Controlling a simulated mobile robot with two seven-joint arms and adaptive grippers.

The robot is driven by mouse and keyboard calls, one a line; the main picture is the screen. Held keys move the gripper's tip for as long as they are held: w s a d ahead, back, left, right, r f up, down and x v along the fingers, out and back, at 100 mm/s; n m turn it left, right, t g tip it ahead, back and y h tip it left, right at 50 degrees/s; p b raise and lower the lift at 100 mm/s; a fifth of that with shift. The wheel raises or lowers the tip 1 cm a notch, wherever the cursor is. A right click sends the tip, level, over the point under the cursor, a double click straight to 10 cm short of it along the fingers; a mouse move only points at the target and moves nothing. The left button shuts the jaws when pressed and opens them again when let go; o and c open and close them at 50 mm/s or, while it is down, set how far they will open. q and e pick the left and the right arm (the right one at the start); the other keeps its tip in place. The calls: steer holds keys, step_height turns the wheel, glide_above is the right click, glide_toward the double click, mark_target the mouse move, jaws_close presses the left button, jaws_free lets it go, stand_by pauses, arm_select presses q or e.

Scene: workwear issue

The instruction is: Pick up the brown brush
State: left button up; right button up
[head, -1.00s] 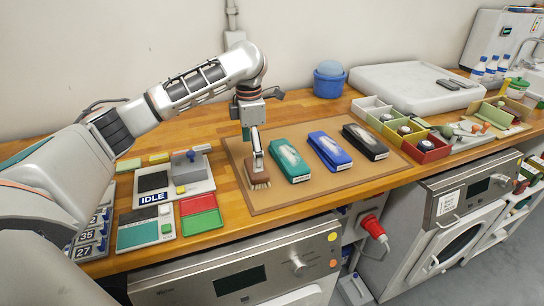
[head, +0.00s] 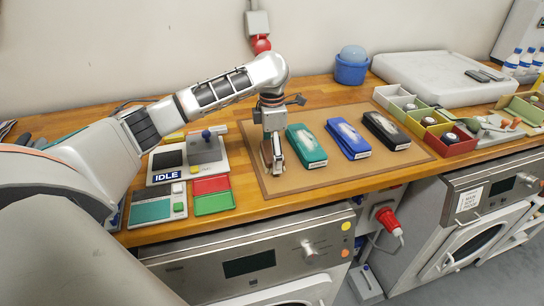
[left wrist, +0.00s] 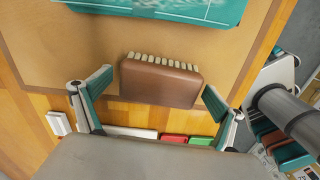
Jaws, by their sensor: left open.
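The brown brush (left wrist: 160,82) shows in the left wrist view, with its pale bristles along the far edge. It lies at the edge of the tan mat (head: 310,182). My left gripper (left wrist: 156,92) is open, with one finger on each side of the brush and a gap visible at both ends. In the head view my left gripper (head: 273,158) points down at the left part of the mat and hides most or all of the brush. My right gripper is not in view.
Right of my left gripper are a green case (head: 306,146), a blue case (head: 348,139) and a black case (head: 386,131). To the left are an IDLE panel (head: 165,176), a red tray (head: 210,184) and a green tray (head: 214,203). Coloured bins (head: 446,141) stand farther right.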

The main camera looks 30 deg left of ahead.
arm_select(q)
steer(key=c, duration=1.1)
steer(key=shift+c, duration=0.7)
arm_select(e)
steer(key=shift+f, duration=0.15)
arm_select(q)
steer(key=shift+r, duration=0.15)
step_height(320, 180, up, 20)
steer(key=p, duration=0.4)
steer(key=shift+p, duration=0.35)
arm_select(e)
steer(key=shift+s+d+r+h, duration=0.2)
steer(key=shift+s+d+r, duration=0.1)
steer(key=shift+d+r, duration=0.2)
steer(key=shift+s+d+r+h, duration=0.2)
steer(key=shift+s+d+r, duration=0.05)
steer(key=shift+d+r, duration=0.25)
